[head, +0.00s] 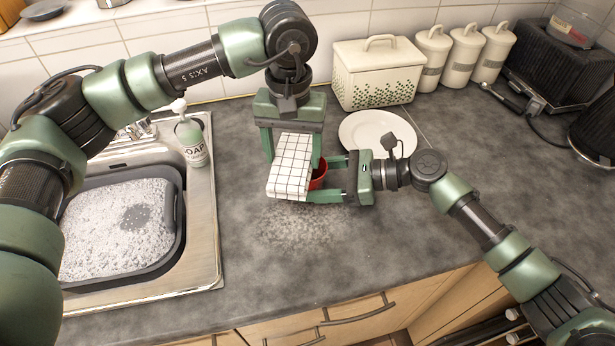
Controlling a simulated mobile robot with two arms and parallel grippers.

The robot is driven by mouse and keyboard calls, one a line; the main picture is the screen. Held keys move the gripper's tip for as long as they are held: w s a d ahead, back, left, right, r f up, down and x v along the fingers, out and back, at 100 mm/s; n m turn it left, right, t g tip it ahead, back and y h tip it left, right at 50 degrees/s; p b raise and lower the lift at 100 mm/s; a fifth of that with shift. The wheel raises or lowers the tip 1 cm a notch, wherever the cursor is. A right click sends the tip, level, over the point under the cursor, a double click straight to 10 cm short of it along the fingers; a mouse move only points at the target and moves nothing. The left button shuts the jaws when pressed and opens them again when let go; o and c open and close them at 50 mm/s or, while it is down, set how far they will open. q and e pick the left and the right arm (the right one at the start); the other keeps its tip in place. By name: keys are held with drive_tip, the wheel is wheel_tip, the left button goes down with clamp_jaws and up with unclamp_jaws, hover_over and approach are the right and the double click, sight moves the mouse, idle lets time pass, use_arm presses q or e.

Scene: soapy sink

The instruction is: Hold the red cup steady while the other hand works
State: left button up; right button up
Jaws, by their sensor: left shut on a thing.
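The red cup (318,175) stands on the grey counter, mostly hidden behind a white checked cloth (289,170). My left gripper (292,150) points down from above and is shut on the cloth, which hangs between its fingers in front of the cup. My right gripper (332,179) comes in level from the right, with one finger on the far side of the cup and one on the near side. The cloth covers its fingertips, so I cannot tell whether they press on the cup.
A sink with a grey basin (178,240) of suds and a soap bottle (191,142) is at the left. A white plate (372,132), a bread box (375,75) and canisters (464,55) stand behind.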

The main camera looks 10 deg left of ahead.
use_arm(q)
drive_tip(key=shift+w, duration=0.6)
drive_tip(key=shift+r, duration=3.5)
use_arm(e)
drive_tip(key=o, duration=1.1)
